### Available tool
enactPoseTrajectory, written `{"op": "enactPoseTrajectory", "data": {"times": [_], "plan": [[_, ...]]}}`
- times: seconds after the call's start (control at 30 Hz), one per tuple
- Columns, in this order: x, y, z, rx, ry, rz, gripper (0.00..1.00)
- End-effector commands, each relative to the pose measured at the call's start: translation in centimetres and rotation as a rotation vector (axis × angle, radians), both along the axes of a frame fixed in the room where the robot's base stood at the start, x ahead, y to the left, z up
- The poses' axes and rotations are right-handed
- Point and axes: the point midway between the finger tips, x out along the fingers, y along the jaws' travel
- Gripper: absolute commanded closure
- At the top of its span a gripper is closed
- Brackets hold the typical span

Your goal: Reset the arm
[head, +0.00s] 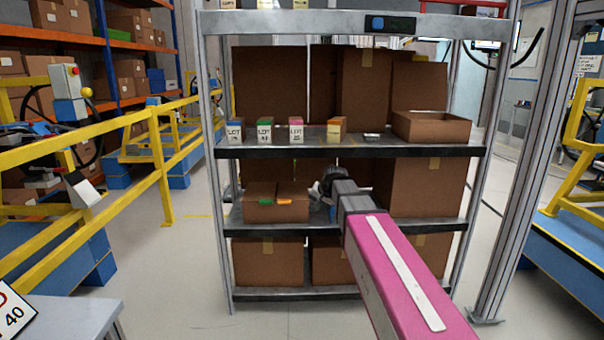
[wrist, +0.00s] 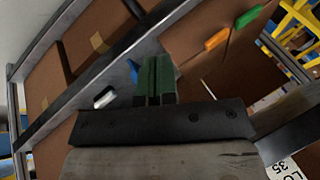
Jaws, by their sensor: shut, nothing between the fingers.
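My pink arm reaches from the bottom right of the head view to the grey shelf rack (head: 350,150). My gripper (head: 322,192) is at the rack's middle level, just right of an open-topped cardboard box (head: 275,212); its fingertips are hard to make out there. In the wrist view my gripper (wrist: 155,62) shows two dark green fingers, shut together and empty. A green item (wrist: 248,16) and an orange item (wrist: 216,39) at the box edge are to their upper right. A small blue piece (wrist: 133,70) and a white piece (wrist: 104,97) show left of the fingers.
The upper shelf (head: 370,146) above my gripper holds several small labelled boxes and an open carton (head: 432,127). Large cartons fill the shelves behind and below. Rack posts stand at both sides. Yellow railings (head: 100,150) run on the left. Floor left of the rack is clear.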

Motion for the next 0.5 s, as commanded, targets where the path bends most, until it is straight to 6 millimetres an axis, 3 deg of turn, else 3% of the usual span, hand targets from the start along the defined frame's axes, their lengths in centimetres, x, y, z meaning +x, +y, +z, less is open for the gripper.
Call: {"op": "enactPoseTrajectory", "data": {"times": [0.03, 0.2, 0.5], "plan": [[-2.2, -1.3, -2.5, -0.035, 0.026, 0.011, 1.00], [-7.6, -4.8, -9.1, -0.150, 0.108, 0.064, 1.00], [-18.4, -10.4, -18.3, -0.325, 0.270, 0.179, 1.00]]}}
